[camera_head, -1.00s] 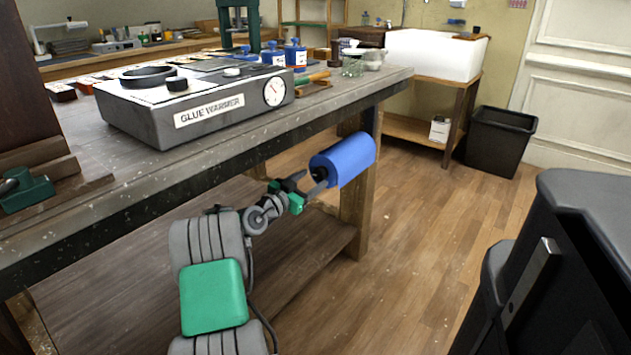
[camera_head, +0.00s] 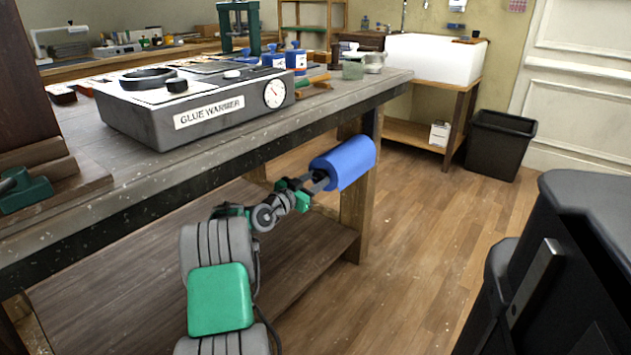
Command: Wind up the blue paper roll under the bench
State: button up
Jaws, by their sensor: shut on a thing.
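The blue paper roll (camera_head: 345,162) sits under the right end of the bench (camera_head: 190,160), level with the bench's edge and in front of its right leg. It lies roughly sideways with its near end toward the left. My gripper (camera_head: 319,180) is at that near end, shut on the roll's end, though the grey fingers are small and the exact grip on the core is hard to see. My arm reaches up to it from the lower left. No loose paper shows hanging from the roll.
A glue warmer (camera_head: 195,100) stands on the bench top above. A wooden shelf (camera_head: 300,255) lies low under the bench. A white sink (camera_head: 432,57) and black bin (camera_head: 500,143) stand at the back right.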

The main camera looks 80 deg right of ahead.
jog(key=shift+a, duration=0.1)
grip_shut()
jog(key=shift+r+n, duration=0.1)
jog(key=shift+n, duration=0.2)
jog(key=n+p, duration=0.2)
jog(key=n, duration=0.2)
jog(key=shift+r, duration=0.15)
jog(key=n+p, duration=0.3)
jog(key=n, duration=0.3)
jog(key=shift+w, duration=0.1)
jog(key=o, duration=0.6)
grip_release()
jog(key=shift+c, duration=0.2)
jog(key=o, duration=0.4)
jog(key=shift+f, duration=0.2)
